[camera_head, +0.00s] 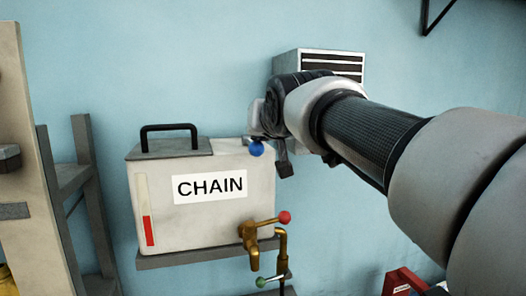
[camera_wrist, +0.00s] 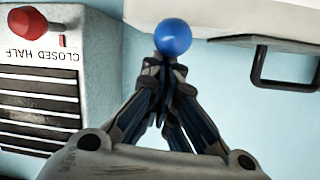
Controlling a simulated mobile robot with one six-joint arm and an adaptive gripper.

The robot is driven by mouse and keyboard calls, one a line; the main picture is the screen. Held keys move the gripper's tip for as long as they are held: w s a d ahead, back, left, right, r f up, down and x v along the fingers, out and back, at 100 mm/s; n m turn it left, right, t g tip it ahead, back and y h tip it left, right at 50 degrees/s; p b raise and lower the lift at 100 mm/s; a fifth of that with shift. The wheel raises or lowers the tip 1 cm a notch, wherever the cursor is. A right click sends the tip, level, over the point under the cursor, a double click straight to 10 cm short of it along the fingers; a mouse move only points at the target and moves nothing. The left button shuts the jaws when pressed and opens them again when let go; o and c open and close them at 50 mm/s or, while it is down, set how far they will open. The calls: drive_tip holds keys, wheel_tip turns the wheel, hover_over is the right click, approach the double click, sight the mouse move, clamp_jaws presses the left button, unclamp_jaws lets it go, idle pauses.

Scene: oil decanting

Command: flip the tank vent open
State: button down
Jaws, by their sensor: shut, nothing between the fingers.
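The tank (camera_head: 155,205) is a pale box labelled CHAIN with a black top handle (camera_head: 168,127). A blue ball knob (camera_head: 256,148), which looks like the vent's, shows at the tank's top right corner. In the wrist view the blue knob (camera_wrist: 173,37) is just beyond the fingertips of my gripper (camera_wrist: 167,66). The fingers are shut with nothing between them. Whether they touch the knob I cannot tell. The rest of the vent is hidden behind the knob and my gripper.
A louvred box (camera_head: 318,57) is on the wall behind my arm; its red knob (camera_wrist: 27,23) and CLOSED HALF label show in the wrist view. Brass taps with a red knob (camera_head: 285,217) and a green knob (camera_head: 261,282) are at the tank's lower right. A grey shelf (camera_head: 190,258) supports the tank.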

sight(262, 152)
drive_tip(key=shift+s+d+f+t+y+b, duration=0.15)
drive_tip(key=shift+f+t+b, duration=0.95)
drive_tip(key=shift+b, duration=2.05)
drive_tip(key=shift+s+a+f+t+y+b, duration=0.2)
drive_tip(key=shift+f+t+b, duration=0.85)
drive_tip(key=shift+b, duration=2.05)
wheel_tip(262, 152, down, 2)
drive_tip(key=b, duration=0.3)
drive_tip(key=shift+w+f+g+b, duration=0.1)
drive_tip(key=shift+f+g+b, duration=0.05)
drive_tip(key=shift+g+b, duration=0.2)
drive_tip(key=shift+w+f+b, duration=0.2)
drive_tip(key=shift+f+b, duration=0.85)
drive_tip(key=shift+w+f, duration=0.1)
drive_tip(key=shift+f, duration=0.15)
drive_tip(key=r+p, duration=0.2)
drive_tip(key=r, duration=0.1)
drive_tip(key=r+p, duration=0.2)
drive_tip(key=shift+d+r, duration=0.25)
drive_tip(key=shift+d, duration=0.15)
drive_tip(key=s+d+f+b, duration=0.2)
drive_tip(key=s+f+b, duration=0.1)
drive_tip(key=s, duration=0.6)
drive_tip(key=shift+s+f, duration=0.3)
drive_tip(key=shift+f, duration=0.25)
